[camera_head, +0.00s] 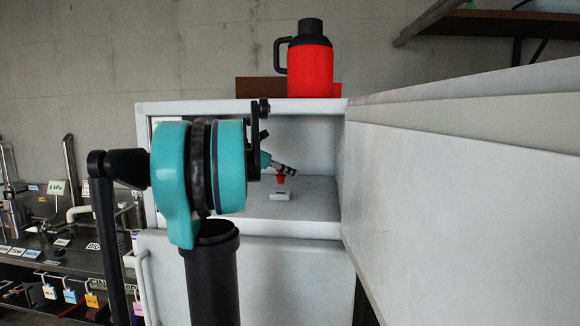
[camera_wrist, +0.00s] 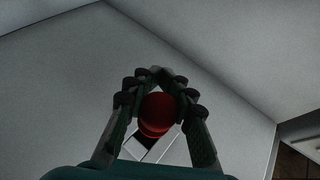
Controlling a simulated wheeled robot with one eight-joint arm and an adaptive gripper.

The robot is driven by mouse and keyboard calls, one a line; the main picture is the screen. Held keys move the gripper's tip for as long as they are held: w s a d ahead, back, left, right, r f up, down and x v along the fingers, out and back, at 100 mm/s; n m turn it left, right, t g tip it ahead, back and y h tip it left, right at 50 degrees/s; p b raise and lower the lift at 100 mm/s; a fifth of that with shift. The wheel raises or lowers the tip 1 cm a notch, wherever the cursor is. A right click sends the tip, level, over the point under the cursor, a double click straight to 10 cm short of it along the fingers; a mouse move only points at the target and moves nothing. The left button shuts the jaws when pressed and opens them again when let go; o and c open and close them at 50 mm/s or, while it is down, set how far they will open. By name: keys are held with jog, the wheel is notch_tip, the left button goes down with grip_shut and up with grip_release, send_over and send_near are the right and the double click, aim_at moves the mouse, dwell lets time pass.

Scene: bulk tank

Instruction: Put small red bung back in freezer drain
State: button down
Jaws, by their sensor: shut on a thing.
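The small red bung (camera_wrist: 157,110) is between the fingers of my gripper (camera_wrist: 154,82) in the wrist view, and the gripper is shut on it. In the head view the bung (camera_head: 281,179) shows below the fingertips of my gripper (camera_head: 287,169), inside the open white freezer (camera_head: 241,107). A small pale block-like fitting (camera_head: 281,196), which looks like the drain, is on the freezer floor just under the bung. It also shows in the wrist view (camera_wrist: 168,146), partly hidden by the bung and fingers. I cannot tell whether the bung touches it.
A red flask (camera_head: 310,72) with a black lid stands on top of the freezer. The freezer door (camera_head: 275,270) shows below the opening. A bench (camera_head: 75,255) with labelled pipes and padlocks is at left.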

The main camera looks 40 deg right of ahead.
aim_at(290, 191)
jog(key=shift+f, duration=0.95)
jog(key=shift+f, duration=1.55)
dwell(0.8)
jog(key=c, duration=1.2)
grip_release()
jog(key=shift+a, duration=0.1)
jog(key=shift+w+a+r, duration=0.1)
jog(key=shift+a+r, duration=0.05)
jog(key=shift+a, duration=0.1)
jog(key=w+a, duration=0.1)
jog(key=a, duration=0.3)
jog(key=w+a, duration=0.1)
jog(key=a, duration=0.3)
jog(key=w+a, duration=0.1)
jog(key=a, duration=0.2)
jog(key=shift+w+a+r, duration=0.1)
jog(key=shift+w+a, duration=0.25)
jog(key=shift+a, duration=0.05)
